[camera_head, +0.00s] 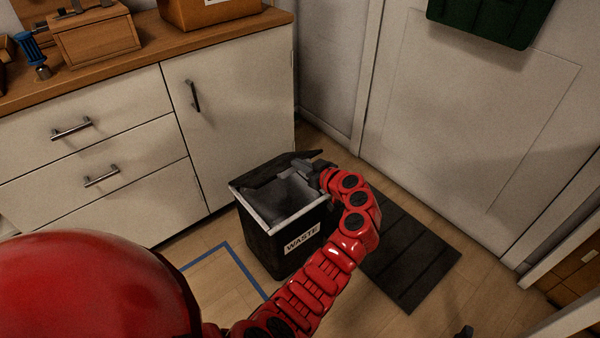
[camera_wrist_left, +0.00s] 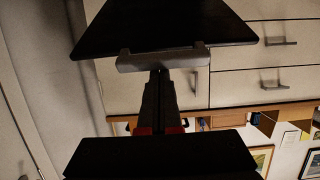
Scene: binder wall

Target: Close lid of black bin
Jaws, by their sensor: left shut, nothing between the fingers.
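The black bin (camera_head: 275,249) stands on the floor in front of the cabinet, with a white WASTE label and a grey-rimmed opening. Its black lid (camera_head: 302,156) is open, raised along the back of the opening. My left gripper (camera_head: 308,168) is shut and empty at the bin's rear right corner, close to the lid's right end. I cannot tell whether it touches the lid. The left wrist view shows a dark flat panel, seemingly the lid (camera_wrist_left: 165,25), beyond the gripper. My arm covers part of the bin's right side. My right gripper is not in view.
The white cabinet (camera_head: 215,130) with a wooden top stands close behind and left of the bin. A dark mat (camera_head: 410,255) lies to the right, before a white door (camera_head: 475,120). Blue tape (camera_head: 243,268) marks the floor at the front left.

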